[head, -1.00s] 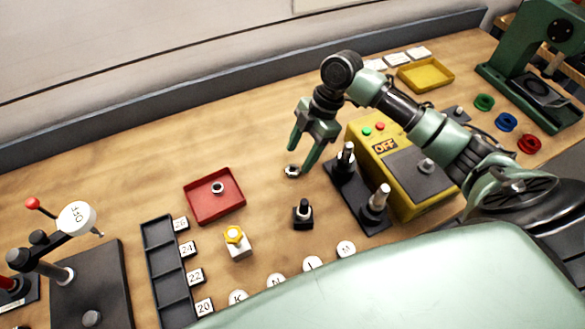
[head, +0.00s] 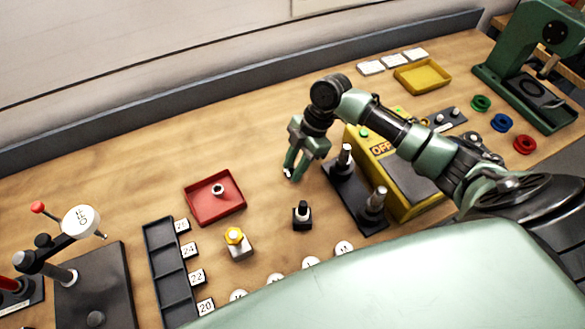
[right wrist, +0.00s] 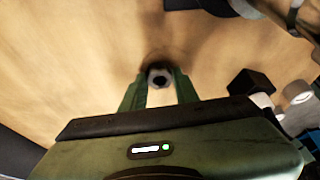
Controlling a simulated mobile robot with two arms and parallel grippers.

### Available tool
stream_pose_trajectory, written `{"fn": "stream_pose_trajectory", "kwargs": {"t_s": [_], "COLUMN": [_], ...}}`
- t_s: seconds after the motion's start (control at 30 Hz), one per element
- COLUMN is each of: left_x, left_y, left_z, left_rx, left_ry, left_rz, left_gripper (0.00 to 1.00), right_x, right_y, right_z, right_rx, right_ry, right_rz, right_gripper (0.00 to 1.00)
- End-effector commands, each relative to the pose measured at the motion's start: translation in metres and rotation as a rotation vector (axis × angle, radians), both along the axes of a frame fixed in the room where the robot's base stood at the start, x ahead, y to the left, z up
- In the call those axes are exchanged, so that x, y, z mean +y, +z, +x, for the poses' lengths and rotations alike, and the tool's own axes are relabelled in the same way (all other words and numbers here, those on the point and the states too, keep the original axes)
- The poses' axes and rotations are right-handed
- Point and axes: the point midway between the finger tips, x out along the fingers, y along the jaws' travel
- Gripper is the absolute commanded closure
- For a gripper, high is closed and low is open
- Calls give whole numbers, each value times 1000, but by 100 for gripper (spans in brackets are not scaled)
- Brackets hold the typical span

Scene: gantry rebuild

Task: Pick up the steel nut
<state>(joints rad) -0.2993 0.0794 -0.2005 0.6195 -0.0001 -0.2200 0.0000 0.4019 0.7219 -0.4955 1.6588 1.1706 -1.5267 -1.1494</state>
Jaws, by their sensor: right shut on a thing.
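The steel nut (head: 287,173) is a small grey ring between the fingertips of my right gripper (head: 291,174) in the head view. In the right wrist view the nut (right wrist: 160,80) shows its dark hole, with a green finger of my right gripper (right wrist: 160,90) on either side. The gripper is shut on it. The nut is at or just above the wooden bench; I cannot tell whether it touches. A similar nut (head: 217,189) lies in the red tray (head: 232,208). My left gripper is out of view.
A yellow box marked OFF (head: 400,205) and a black plate with two posts (head: 345,185) stand just right of the gripper. A small black block with a peg (head: 302,220) is in front. The bench behind and left is clear.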

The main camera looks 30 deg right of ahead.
Motion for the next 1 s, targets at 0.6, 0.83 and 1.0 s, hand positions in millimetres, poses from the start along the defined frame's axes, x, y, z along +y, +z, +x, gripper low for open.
{"fn": "stream_pose_trajectory", "kwargs": {"t_s": [0.6,0.83,1.0], "left_x": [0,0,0], "left_y": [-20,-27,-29], "left_z": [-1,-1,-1], "left_rx": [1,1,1], "left_ry": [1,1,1], "left_rz": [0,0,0], "left_gripper": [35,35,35], "right_x": [0,0,0], "right_y": [101,162,189], "right_z": [3,2,1], "right_rx": [-10,-7,-3], "right_ry": [1,0,0], "right_rz": [-1,1,1], "right_gripper": [100,100,100]}}
